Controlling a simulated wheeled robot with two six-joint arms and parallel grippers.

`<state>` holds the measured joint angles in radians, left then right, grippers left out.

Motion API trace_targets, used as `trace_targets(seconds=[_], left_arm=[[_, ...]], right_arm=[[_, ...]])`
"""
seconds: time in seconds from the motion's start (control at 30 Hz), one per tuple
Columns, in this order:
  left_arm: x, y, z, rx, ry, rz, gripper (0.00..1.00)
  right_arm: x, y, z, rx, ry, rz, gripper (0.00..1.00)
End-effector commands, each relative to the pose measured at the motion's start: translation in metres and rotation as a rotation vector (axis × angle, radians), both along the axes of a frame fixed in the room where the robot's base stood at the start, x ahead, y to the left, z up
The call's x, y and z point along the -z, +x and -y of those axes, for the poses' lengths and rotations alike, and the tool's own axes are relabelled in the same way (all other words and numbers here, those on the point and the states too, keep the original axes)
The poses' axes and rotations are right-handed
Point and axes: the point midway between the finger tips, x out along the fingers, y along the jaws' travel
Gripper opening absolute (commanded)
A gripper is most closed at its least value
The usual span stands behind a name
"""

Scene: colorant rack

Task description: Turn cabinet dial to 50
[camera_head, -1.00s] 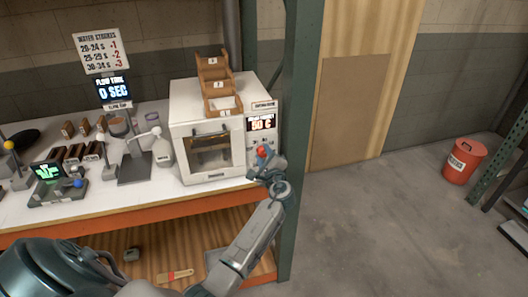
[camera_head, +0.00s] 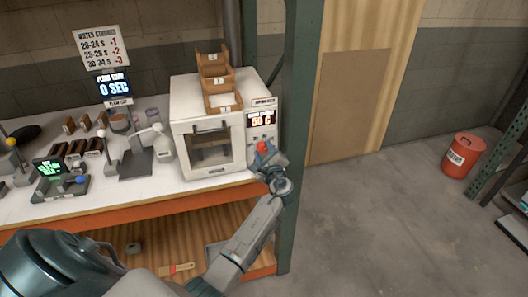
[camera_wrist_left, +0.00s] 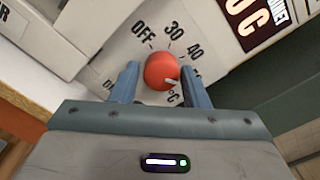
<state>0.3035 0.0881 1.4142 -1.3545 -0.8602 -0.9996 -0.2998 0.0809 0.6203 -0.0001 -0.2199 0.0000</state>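The cabinet dial is a red round knob (camera_wrist_left: 161,71) with a small white pointer, on the white cabinet (camera_head: 208,125). In the left wrist view its scale shows OFF, 30 and 40. The pointer aims down and right, by markings partly hidden behind a finger. The cabinet display (camera_head: 261,121) reads 50 C. My left gripper (camera_wrist_left: 161,78) has one finger on each side of the dial, with a thin gap visible on the left; contact on the right is unclear. In the head view the gripper (camera_head: 268,158) is at the cabinet's right front. My right gripper is out of view.
A green post (camera_head: 297,130) stands close to the right of the cabinet. Scales, bottles and small blocks crowd the table (camera_head: 110,205) on the left.

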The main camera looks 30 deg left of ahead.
Motion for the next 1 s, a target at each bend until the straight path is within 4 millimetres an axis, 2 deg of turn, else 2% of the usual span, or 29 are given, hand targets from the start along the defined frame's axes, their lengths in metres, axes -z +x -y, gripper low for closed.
trace_targets(seconds=[0.03, 0.07, 0.43, 0.57, 0.8, 1.0], left_arm=[[0.0, 0.0, 0.0, 0.0, 0.0, 0.0, 0.52], [0.0, 0.0, 0.0, 0.0, 0.0, 0.0, 0.56], [0.001, -0.004, 0.005, 0.001, -0.001, 0.002, 0.56], [0.003, -0.017, 0.02, 0.001, -0.003, 0.003, 0.56], [0.004, -0.048, 0.058, 0.001, -0.004, 0.003, 0.56], [0.002, -0.065, 0.078, 0.001, -0.002, 0.002, 0.56]], right_arm=[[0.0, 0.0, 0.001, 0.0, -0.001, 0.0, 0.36], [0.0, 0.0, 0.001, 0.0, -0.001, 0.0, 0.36], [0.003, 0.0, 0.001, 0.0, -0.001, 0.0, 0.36], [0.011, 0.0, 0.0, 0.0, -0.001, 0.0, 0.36], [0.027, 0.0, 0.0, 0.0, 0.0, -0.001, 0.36], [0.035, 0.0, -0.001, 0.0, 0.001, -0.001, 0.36]])
